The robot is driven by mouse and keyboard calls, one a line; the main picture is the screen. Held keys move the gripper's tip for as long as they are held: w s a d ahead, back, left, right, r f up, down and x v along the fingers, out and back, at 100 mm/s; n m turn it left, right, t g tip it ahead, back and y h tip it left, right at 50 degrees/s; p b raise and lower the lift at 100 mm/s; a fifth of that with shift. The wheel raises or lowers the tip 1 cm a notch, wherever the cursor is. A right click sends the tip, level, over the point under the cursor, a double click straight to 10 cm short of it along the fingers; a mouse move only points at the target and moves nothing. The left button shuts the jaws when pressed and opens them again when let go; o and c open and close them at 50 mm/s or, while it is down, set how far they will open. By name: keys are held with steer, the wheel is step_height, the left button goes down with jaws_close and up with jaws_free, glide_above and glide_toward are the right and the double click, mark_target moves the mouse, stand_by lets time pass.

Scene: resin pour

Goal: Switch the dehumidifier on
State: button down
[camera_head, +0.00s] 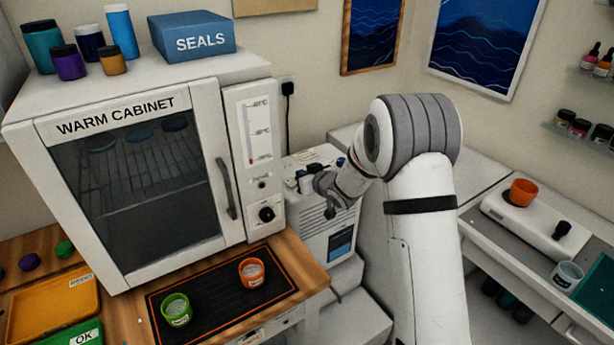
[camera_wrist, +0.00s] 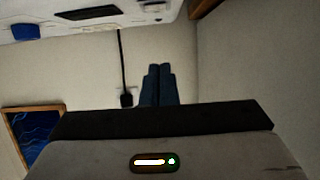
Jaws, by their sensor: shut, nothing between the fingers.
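The dehumidifier appears to be the white box (camera_head: 318,243) with side vents and a dark blue window, standing low to the right of the warm cabinet. Small dark and blue parts show on its top, partly hidden by my arm. My gripper (camera_head: 330,211) is over the front of its top in the head view; I cannot tell whether it touches. In the wrist view my gripper (camera_wrist: 159,69) has its fingers together and empty. A white panel (camera_wrist: 90,22) with a dark vent and a blue part (camera_wrist: 34,31) lies beyond the fingertips. The switch's state cannot be made out.
The warm cabinet (camera_head: 212,130) stands close on the left, its handle facing my arm. A black mat (camera_head: 215,297) with a green cup (camera_head: 176,310) and an orange cup (camera_head: 251,272) lies before it. A plug and cable (camera_wrist: 126,99) show on the wall.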

mark_target(290, 183)
steer(key=p+x, duration=0.1)
steer(key=x, duration=0.4)
steer(key=shift+w+a, duration=0.1)
step_height(290, 183, down, 3)
steer(key=shift+f+p, duration=0.15)
steer(key=shift+p, duration=0.3)
steer(key=shift+f, duration=0.45)
